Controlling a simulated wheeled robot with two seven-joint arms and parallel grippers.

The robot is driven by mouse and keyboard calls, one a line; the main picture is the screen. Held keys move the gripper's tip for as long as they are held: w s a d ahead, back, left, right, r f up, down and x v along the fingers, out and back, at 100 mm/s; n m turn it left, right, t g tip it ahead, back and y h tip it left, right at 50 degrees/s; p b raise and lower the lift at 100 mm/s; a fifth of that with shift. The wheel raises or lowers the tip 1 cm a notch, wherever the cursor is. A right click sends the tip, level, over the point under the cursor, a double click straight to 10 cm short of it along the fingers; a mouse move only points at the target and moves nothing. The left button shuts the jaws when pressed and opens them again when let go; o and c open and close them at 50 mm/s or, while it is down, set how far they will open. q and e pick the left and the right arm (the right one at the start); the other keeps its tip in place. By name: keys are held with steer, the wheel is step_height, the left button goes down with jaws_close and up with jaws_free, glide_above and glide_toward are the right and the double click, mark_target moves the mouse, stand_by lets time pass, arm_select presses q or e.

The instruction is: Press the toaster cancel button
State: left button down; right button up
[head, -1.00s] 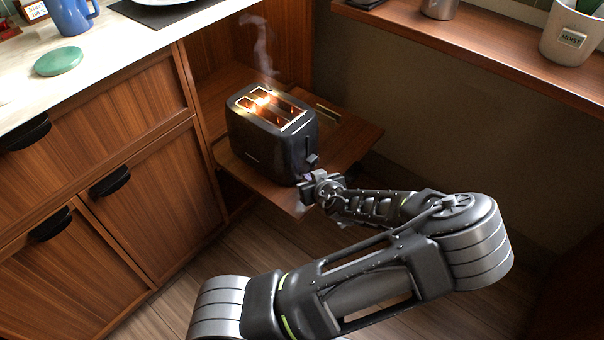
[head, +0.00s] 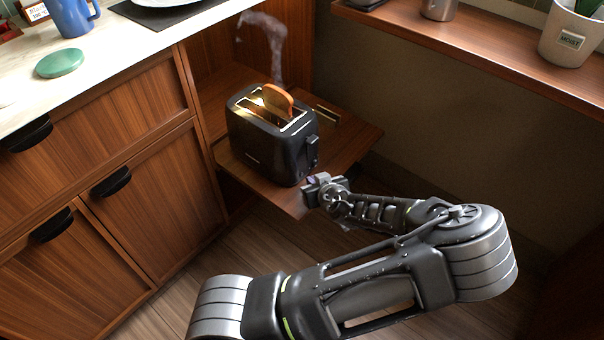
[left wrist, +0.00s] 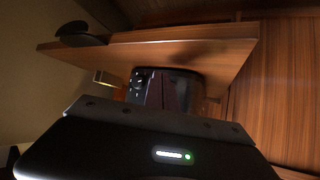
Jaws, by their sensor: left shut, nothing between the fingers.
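The black toaster (head: 262,145) stands on the pull-out wooden shelf (head: 233,170). A browned slice of toast (head: 278,100) sticks up from one slot. The toaster lever (head: 312,150) is high on its right end. My left gripper (head: 309,190) is shut and empty, just off the lower part of that end; I see a small gap but cannot be sure there is no contact. The left wrist view shows the toaster (left wrist: 172,90) and its small controls (left wrist: 139,78). I cannot single out the cancel button there. My right gripper is not in view.
Smoke (head: 270,35) rises above the toaster. Wooden cabinets with black handles stand to the left, under a counter (head: 110,60) with a blue mug (head: 72,17) and a green disc (head: 59,63). A wall ledge (head: 480,50) holds a white pot (head: 573,35).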

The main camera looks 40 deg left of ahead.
arm_select(q)
steer(key=shift+d, duration=0.15)
steer(key=d+p, duration=0.1)
steer(key=d, duration=0.3)
steer(key=shift+d, duration=0.35)
steer(key=shift+w, duration=0.1)
stand_by(0.8)
